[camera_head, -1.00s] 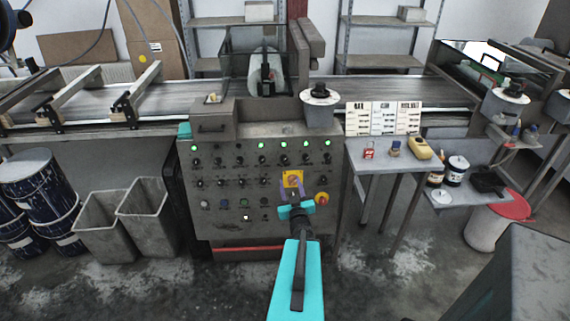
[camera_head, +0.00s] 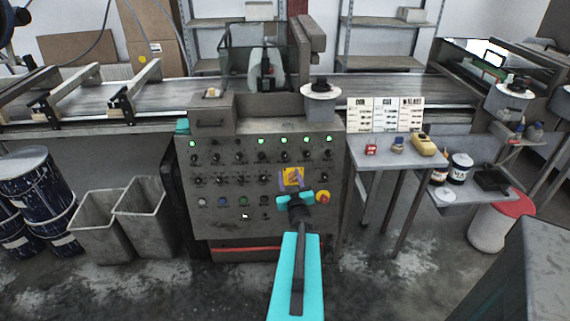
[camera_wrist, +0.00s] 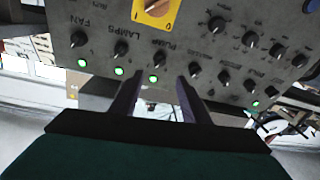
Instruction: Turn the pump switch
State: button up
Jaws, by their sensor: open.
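The grey control panel (camera_head: 222,222) faces me with rows of small black knobs and green lamps. In the wrist view, the word PUMP is printed close to a black knob (camera_wrist: 159,57) that has a lit green lamp (camera_wrist: 154,78) beside it. Labels FAN and LAMPS lie to its left. My gripper (camera_wrist: 158,80) is open and empty, its two fingers pointing toward the panel on either side of that lamp. In the head view my gripper (camera_head: 292,181) overlaps a yellow plate with a rotary switch (camera_head: 293,176). No contact with a knob is visible.
A red button on yellow (camera_head: 323,197) is right of my gripper. The yellow switch (camera_wrist: 156,8) also shows at the wrist view's top edge. A side table (camera_head: 385,155) with small containers stands right; grey bins (camera_head: 145,220) stand left.

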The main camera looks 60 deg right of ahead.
aim_at(285, 157)
jog(key=shift+p+x, duration=1.05)
jog(key=shift+x, duration=4.6)
jog(key=c, duration=1.1)
jog(key=shift+o, duration=0.2)
